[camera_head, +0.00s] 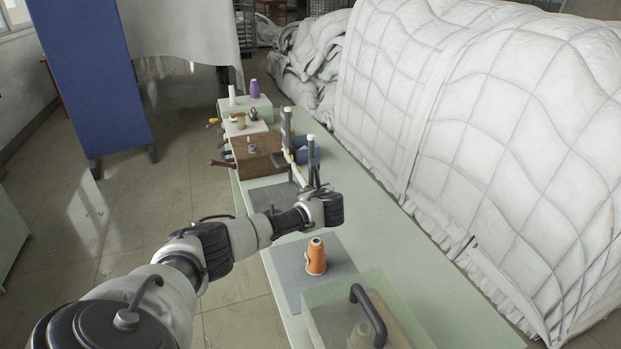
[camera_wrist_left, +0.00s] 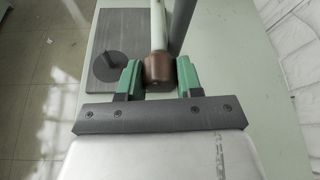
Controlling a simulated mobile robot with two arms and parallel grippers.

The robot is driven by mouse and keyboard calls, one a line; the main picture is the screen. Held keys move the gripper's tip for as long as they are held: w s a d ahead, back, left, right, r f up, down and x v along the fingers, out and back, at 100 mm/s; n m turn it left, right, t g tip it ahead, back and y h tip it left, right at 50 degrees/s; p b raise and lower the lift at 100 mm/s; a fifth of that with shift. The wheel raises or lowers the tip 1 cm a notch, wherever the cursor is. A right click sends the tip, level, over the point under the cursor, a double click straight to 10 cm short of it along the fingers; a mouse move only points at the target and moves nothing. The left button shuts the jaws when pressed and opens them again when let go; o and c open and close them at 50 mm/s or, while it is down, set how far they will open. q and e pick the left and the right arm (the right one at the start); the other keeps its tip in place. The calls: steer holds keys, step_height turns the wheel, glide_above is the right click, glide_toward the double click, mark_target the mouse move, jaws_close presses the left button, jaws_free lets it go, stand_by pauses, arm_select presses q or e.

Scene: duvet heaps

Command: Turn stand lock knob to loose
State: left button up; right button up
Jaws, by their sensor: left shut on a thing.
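My left gripper (camera_wrist_left: 158,72) is shut on a brown, rounded end piece (camera_wrist_left: 158,66) of a pale rod (camera_wrist_left: 158,25). Its green fingers press on both sides of that piece. In the head view the left gripper (camera_head: 318,192) is at the near end of the stand's dark upright posts (camera_head: 311,160), and its tips are hidden. A dark round knob (camera_wrist_left: 109,66) with a pointer-like tab sits on a grey plate (camera_wrist_left: 101,88) to the left of the gripper, apart from it. I cannot tell which piece is the stand lock knob. My right gripper is out of view.
A long pale green table (camera_head: 438,290) runs away from me. An orange thread cone (camera_head: 316,257) stands on a grey mat near a clear box with a dark handle (camera_head: 368,310). A wooden box (camera_head: 255,155) sits farther back. White quilted duvets (camera_head: 500,130) rise along the right.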

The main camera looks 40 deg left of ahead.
arm_select(q)
steer(key=m+p, duration=0.1)
steer(key=m+g+y+p, duration=0.1)
steer(key=p, duration=0.1)
steer(key=shift+d+r+m+g, duration=0.1)
steer(key=shift+r+m+g, duration=0.1)
steer(key=shift+m+g, duration=0.1)
steer(key=shift+w+f+m+g+y+p, duration=0.15)
steer(key=shift+m+g+y+p, duration=0.35)
steer(key=shift+m, duration=0.4)
steer(key=shift+f+m+g, duration=0.15)
steer(key=shift+m+g, duration=0.45)
steer(key=shift+m, duration=0.3)
steer(key=shift+m+g+y+b, duration=0.4)
steer(key=shift+m+y+b, duration=0.4)
steer(key=shift+m, duration=0.5)
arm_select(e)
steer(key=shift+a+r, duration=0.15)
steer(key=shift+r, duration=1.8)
arm_select(q)
steer(key=o, duration=0.9)
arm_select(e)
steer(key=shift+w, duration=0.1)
